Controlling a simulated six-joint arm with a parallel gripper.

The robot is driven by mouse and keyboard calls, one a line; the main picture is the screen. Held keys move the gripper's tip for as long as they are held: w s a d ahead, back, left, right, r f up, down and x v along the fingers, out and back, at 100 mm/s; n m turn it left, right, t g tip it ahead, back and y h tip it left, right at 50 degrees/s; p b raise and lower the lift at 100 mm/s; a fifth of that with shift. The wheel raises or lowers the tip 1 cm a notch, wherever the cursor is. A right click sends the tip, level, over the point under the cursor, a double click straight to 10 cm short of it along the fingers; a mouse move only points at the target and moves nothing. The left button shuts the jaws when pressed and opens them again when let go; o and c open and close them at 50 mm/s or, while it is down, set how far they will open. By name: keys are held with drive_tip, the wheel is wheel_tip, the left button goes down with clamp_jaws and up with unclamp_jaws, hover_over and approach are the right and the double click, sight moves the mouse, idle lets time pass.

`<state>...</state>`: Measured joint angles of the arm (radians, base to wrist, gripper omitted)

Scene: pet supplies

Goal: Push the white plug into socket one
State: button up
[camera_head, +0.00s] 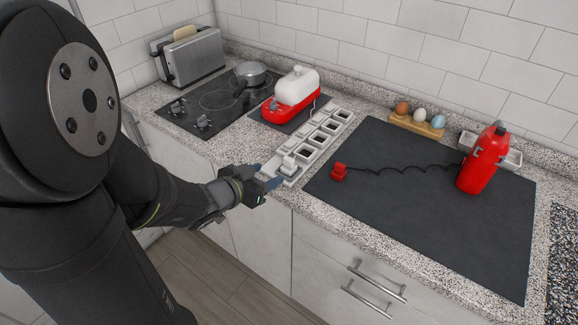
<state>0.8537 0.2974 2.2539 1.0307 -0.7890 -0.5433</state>
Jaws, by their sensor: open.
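A white power strip (324,132) with several square sockets runs along the counter. A small white block that looks like the white plug (289,163) stands upright at the strip's near end. I cannot tell whether it is seated in a socket or only resting there. Socket numbers cannot be read. My gripper (272,179) is open, just left of and in front of this plug, at the strip's near end. Its fingers look empty, and I cannot tell whether they touch the strip. A red plug (339,172) lies on the dark mat (420,235), right of the strip.
A red and white appliance (293,92) stands behind the strip, with a cooktop (205,105), pot (251,74) and toaster (189,57) to the left. A black cord links the red plug to a red bottle-shaped device (482,160). An egg holder (417,123) stands behind the mat.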

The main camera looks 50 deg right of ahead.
sight(287, 160)
drive_tip(key=x, duration=0.7)
drive_tip(key=shift+w+r+x, duration=0.1)
drive_tip(key=shift+w+x, duration=0.1)
drive_tip(key=shift+x, duration=1.15)
drive_tip(key=shift+w+r+x, duration=0.1)
drive_tip(key=shift+w+x, duration=0.1)
drive_tip(key=shift+x, duration=1.1)
drive_tip(key=shift+d, duration=0.1)
drive_tip(key=c, duration=1.1)
drive_tip(key=shift+o, duration=0.2)
drive_tip(key=shift+r, duration=0.2)
